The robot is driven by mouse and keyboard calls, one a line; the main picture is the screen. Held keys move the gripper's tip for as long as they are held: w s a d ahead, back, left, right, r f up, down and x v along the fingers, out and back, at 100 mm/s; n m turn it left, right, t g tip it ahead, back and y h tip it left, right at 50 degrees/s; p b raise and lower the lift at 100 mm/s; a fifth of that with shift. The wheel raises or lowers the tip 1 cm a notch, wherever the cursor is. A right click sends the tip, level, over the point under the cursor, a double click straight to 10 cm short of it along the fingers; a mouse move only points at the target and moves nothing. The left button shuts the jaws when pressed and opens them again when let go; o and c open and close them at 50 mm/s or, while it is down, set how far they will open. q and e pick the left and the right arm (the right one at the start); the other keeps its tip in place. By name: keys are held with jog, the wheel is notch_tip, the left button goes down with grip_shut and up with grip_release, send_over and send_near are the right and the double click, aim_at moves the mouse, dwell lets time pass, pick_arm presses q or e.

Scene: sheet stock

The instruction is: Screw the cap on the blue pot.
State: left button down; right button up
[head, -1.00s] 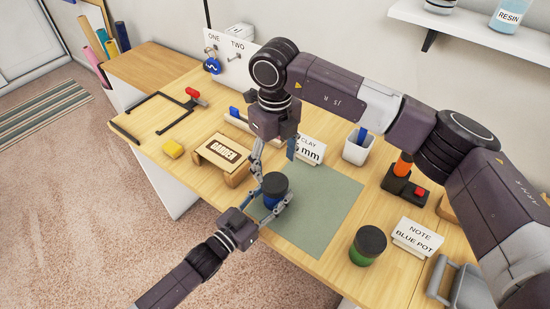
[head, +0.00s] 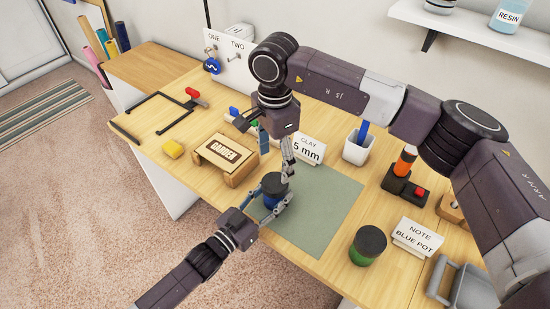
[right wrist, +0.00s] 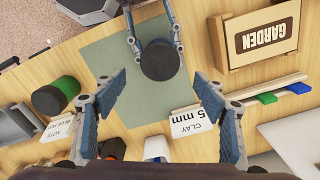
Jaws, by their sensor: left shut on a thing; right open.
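The blue pot (head: 271,202) stands on the green mat near the table's front edge. The black cap (head: 275,182) sits on top of it and looks level; how tightly it is screwed cannot be told. My left gripper (head: 272,211) is shut around the blue pot's side. My right gripper (head: 278,163) is open and empty above the cap. In the right wrist view, the cap (right wrist: 160,60) hides most of the pot and lies beyond the spread fingers of the right gripper (right wrist: 158,84), between the left gripper's fingers (right wrist: 154,38).
A green pot with a dark lid (head: 367,246) stands right of the mat (head: 325,205), near the "BLUE POT" note (head: 417,238). The GARDEN sign (head: 226,156) is to the left; the clay card (head: 308,149) and white cup (head: 357,148) are behind. The mat's right part is clear.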

aim_at(275, 182)
dwell(0.3)
jog(key=shift+f, duration=4)
jog(key=shift+c, duration=0.3)
jog(key=c, duration=1.2)
jog(key=m, duration=1.2)
jog(key=o, duration=1.4)
